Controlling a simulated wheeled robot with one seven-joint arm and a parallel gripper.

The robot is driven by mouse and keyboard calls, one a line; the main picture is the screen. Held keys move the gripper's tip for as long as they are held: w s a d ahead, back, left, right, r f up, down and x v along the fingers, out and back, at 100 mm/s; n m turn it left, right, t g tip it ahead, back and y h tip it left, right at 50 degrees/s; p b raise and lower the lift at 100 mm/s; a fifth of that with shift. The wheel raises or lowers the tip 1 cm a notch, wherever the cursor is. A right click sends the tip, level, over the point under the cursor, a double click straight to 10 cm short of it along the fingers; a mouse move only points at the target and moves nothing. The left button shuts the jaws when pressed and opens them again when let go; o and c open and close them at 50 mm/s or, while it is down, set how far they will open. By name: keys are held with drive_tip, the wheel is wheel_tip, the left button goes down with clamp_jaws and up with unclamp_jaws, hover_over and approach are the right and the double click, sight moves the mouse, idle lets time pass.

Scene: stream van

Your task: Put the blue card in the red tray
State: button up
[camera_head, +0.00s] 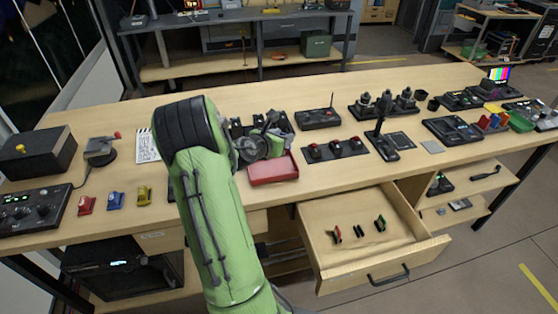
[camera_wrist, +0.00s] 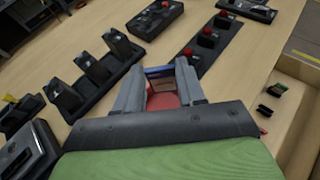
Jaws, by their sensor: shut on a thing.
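The red tray (camera_head: 273,176) lies on the table just right of my green arm. My gripper (camera_head: 270,147) is over the tray's back part. In the wrist view, my gripper (camera_wrist: 160,80) is shut on a thin thing with a blue edge, which looks like the blue card (camera_wrist: 158,71). The red of the tray (camera_wrist: 162,101) shows between the fingers, below the card. The fingers hide most of the card, and I cannot tell whether it touches the tray. I cannot make out the card in the head view.
A black panel with red knobs (camera_head: 335,150) stands right of the tray. A row of black upright holders (camera_wrist: 92,70) stands beside my gripper. An open drawer (camera_head: 360,270) with several small red, green and dark things juts out at the front. Bare table lies behind the devices.

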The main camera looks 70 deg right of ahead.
wheel_tip(320, 180, down, 8)
drive_tip(key=shift+r+b, duration=0.1)
drive_tip(key=shift+b, duration=0.95)
drive_tip(key=shift+w, duration=0.1)
drive_tip(key=o, duration=1)
drive_tip(key=shift+a+r, duration=0.15)
drive_tip(key=p+v, duration=0.1)
drive_tip(key=v, duration=1)
drive_tip(key=shift+w+a+r, duration=0.15)
drive_tip(key=shift+a, duration=0.15)
